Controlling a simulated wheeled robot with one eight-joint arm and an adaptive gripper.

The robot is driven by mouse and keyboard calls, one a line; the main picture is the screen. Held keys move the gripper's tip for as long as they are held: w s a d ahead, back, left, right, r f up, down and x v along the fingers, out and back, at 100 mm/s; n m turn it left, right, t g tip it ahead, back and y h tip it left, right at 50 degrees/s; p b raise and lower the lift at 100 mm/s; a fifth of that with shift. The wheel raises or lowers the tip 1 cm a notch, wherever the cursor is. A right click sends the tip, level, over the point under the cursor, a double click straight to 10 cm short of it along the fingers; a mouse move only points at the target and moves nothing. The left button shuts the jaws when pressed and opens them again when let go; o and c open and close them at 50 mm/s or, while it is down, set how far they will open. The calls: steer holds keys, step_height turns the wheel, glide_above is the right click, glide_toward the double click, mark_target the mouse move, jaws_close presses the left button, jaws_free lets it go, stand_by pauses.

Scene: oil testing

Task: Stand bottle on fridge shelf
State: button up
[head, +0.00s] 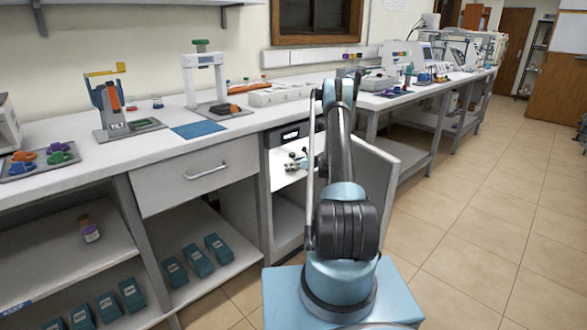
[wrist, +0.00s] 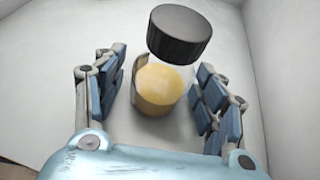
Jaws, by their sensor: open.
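The bottle (wrist: 158,85) is clear, with yellow-amber liquid and a black cap (wrist: 180,31). In the wrist view it is between the two spread fingers of my gripper (wrist: 165,95), with a gap on each side. It appears to stand upright on a white surface with white walls around it; its base contact is not clear. In the head view my gripper (head: 297,161) is inside the open fridge (head: 291,133) under the bench. The bottle cannot be made out there.
The fridge door (head: 372,170) stands open to the right, beside my arm. A bottle with a purple label (head: 89,229) stands on the open shelf at left. Teal boxes (head: 198,261) sit on low shelves. The tiled floor at right is free.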

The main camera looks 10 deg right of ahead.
steer(key=v, duration=1.2)
